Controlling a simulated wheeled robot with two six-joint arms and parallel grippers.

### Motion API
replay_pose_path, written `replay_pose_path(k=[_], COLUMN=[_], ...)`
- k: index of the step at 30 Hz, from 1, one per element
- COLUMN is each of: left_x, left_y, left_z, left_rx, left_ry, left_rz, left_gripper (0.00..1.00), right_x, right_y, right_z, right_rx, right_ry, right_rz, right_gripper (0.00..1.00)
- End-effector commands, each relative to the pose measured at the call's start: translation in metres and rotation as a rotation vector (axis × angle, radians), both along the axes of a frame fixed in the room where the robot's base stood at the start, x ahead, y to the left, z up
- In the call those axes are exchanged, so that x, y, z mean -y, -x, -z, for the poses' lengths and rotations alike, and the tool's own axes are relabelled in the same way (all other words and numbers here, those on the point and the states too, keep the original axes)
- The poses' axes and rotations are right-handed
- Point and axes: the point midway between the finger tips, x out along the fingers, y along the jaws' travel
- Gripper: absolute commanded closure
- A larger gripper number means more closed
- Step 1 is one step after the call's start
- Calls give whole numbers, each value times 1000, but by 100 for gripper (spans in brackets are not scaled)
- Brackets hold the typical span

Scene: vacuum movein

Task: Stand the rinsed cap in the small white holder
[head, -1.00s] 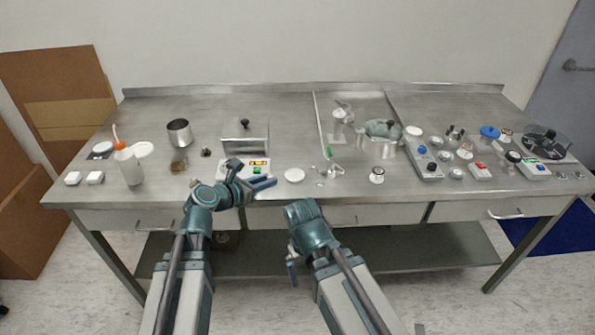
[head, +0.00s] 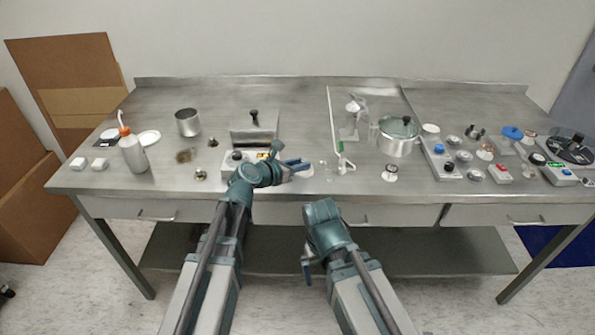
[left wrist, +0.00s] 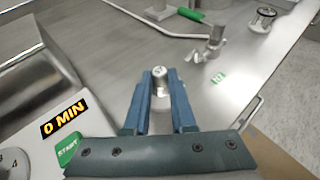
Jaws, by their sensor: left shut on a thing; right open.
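My left gripper (head: 301,166) is over the front of the bench, just right of the timer box. It is shut on a small silvery metal cap (left wrist: 160,76), which stands out between the fingertips in the left wrist view. A small round white piece (head: 303,174) lies under the fingers in the head view, partly hidden by them. I cannot tell whether it is the holder. My right gripper (head: 307,267) hangs open and empty below the bench's front edge.
The timer box (left wrist: 66,120) is close to the left of my left gripper. A black-topped jar (head: 390,173) is near the front edge.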

Motion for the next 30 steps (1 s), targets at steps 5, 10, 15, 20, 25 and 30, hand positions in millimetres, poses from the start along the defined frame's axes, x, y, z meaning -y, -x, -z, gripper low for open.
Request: replay_pose_path(k=[5,10,15,20,25,30], left_x=[3,2,2,2,2,2], left_y=[0,0,0,0,0,1], left_z=[6,7,9,9,9,3], left_rx=[-1,-1,-1,-1,-1,-1], left_ry=[1,1,1,1,1,1], left_rz=[0,0,0,0,0,0], left_gripper=[100,100,68,47,47,47], right_x=[0,0,0,0,0,0], right_y=[0,0,0,0,0,0], right_z=[6,7,9,9,9,3], right_rx=[0,0,0,0,0,0], right_ry=[0,0,0,0,0,0], right_rz=[0,0,0,0,0,0], right_gripper=[0,0,0,0,0,0])
